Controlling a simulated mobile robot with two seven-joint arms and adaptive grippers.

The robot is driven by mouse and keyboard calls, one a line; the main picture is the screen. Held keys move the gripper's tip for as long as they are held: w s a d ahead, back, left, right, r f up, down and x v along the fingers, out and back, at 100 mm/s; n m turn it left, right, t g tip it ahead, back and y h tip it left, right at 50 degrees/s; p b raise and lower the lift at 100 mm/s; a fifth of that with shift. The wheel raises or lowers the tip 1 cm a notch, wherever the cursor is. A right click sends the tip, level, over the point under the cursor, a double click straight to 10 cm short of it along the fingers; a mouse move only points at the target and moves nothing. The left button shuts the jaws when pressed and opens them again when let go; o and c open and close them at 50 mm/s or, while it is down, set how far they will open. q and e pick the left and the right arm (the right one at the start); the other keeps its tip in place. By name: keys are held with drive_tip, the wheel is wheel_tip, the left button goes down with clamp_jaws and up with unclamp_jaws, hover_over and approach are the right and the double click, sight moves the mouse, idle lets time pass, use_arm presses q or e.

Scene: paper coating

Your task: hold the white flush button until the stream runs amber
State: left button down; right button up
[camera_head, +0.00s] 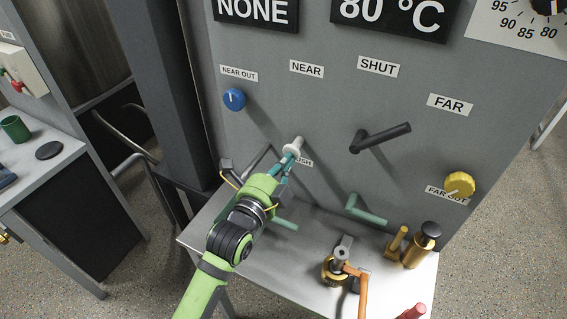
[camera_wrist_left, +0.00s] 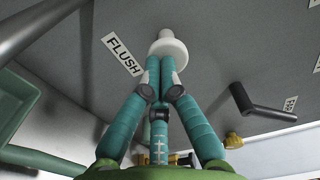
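The white flush button (camera_head: 292,148) is a round disc on a short stem standing out from the grey panel, beside a partly hidden label. My left gripper (camera_head: 286,163) has its teal fingers together, with nothing seen between them, and the tips at the button's face. In the left wrist view the fingertips (camera_wrist_left: 160,62) meet at the lower rim of the white button (camera_wrist_left: 169,49), next to the FLUSH label (camera_wrist_left: 122,54). They look in contact; I cannot tell how far the button is pressed. No stream can be made out. My right gripper is not in view.
Above are displays reading NONE (camera_head: 256,12) and 80 °C (camera_head: 390,15). A blue knob (camera_head: 234,99), a dark lever (camera_head: 380,138) and a yellow knob (camera_head: 460,185) stick out from the panel.

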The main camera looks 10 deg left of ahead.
use_arm(q)
drive_tip(key=shift+w+d+r, duration=0.1)
drive_tip(key=shift+w+d, duration=0.1)
drive_tip(key=shift+w, duration=0.4)
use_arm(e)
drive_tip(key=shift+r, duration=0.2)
use_arm(q)
drive_tip(key=shift+r, duration=0.1)
idle(1.4)
